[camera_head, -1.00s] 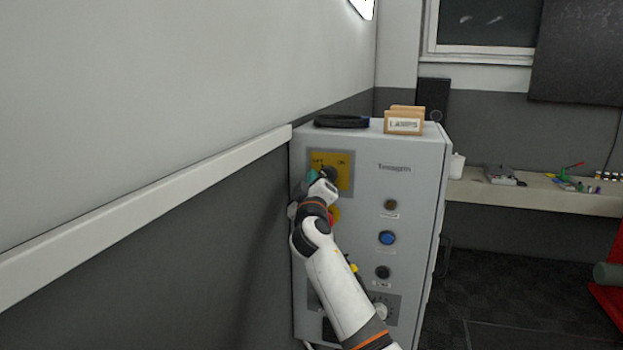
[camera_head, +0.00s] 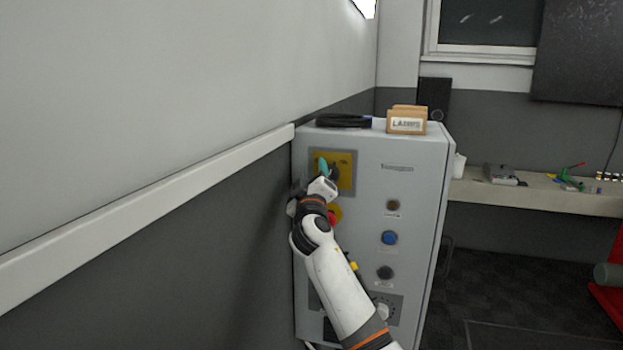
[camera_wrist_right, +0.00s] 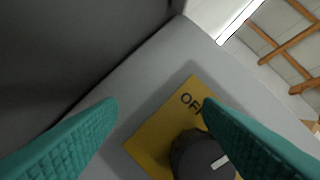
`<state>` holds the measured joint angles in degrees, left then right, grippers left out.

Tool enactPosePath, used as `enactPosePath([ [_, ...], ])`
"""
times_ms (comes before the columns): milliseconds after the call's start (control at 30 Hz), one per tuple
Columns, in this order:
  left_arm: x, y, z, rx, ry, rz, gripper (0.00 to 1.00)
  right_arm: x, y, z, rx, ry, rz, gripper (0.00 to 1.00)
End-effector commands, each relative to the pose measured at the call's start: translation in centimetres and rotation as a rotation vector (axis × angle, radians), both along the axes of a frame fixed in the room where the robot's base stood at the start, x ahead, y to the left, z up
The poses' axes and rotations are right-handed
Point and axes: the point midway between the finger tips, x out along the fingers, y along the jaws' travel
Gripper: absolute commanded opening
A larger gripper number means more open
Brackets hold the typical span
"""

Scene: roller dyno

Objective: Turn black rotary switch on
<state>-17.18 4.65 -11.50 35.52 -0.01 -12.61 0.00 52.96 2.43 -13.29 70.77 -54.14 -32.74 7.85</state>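The black rotary switch (camera_wrist_right: 190,158) sits on a yellow plate (camera_wrist_right: 150,142) marked "OFF"; its white pointer line shows in the right wrist view. The switch is also partly visible in the head view (camera_head: 335,173), on the upper left of the grey cabinet. My right gripper (camera_head: 325,172) is at the yellow plate. In the right wrist view its two teal fingers (camera_wrist_right: 160,104) are spread wide apart. The right-hand finger overlaps the edge of the switch in that view; I cannot tell whether it touches. My left gripper is out of view.
The grey cabinet (camera_head: 425,180) stands against the left wall (camera_head: 220,240). Its front has a red button (camera_head: 332,218), a blue button (camera_head: 389,238) and other controls below.

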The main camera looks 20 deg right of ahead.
Motion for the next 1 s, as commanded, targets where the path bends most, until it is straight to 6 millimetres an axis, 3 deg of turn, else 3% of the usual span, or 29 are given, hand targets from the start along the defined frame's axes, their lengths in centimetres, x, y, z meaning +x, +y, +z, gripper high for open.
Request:
enactPosePath([
  [33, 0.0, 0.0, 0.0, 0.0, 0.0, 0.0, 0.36, 0.1, -0.4, -0.8, 0.007, 0.014, -0.009, 0.59],
  [233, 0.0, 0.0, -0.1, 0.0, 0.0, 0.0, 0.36, -0.2, -0.1, -0.7, 0.004, 0.008, -0.007, 0.59],
  [1000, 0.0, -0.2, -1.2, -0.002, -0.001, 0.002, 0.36, -4.1, 3.5, -2.5, 0.002, 0.003, -0.001, 0.59],
])
